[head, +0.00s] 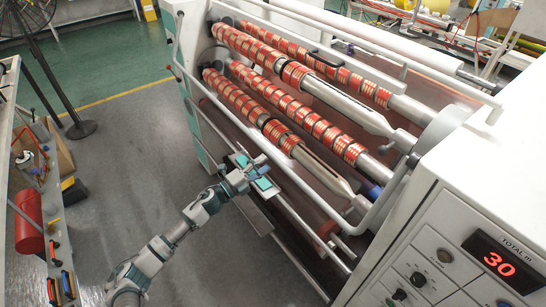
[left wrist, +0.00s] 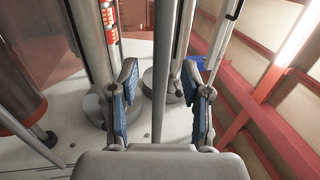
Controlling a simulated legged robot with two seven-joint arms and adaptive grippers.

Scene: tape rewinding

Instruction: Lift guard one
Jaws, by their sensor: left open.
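The rewinding machine carries two white tubular guard rails. The upper guard rail (head: 400,62) crosses above the red-banded rolls. The lower guard rail (head: 387,203) runs along the front and bends up at its right end. I cannot tell which is guard one. My left gripper (head: 257,172) is at the machine's front, close to the lower rail in the picture. In the left wrist view its blue-padded fingers (left wrist: 163,98) are apart, with a thin grey bar (left wrist: 159,75) showing between them. I cannot tell whether they touch it. My right gripper is not in view.
Red-banded rolls (head: 292,74) lie on shafts behind the rails. A white control cabinet (head: 440,215) with a red "30" display (head: 499,264) stands at the right. A cart (head: 55,235) with a red cylinder (head: 29,222) is at the left. Grey floor (head: 130,150) between is clear.

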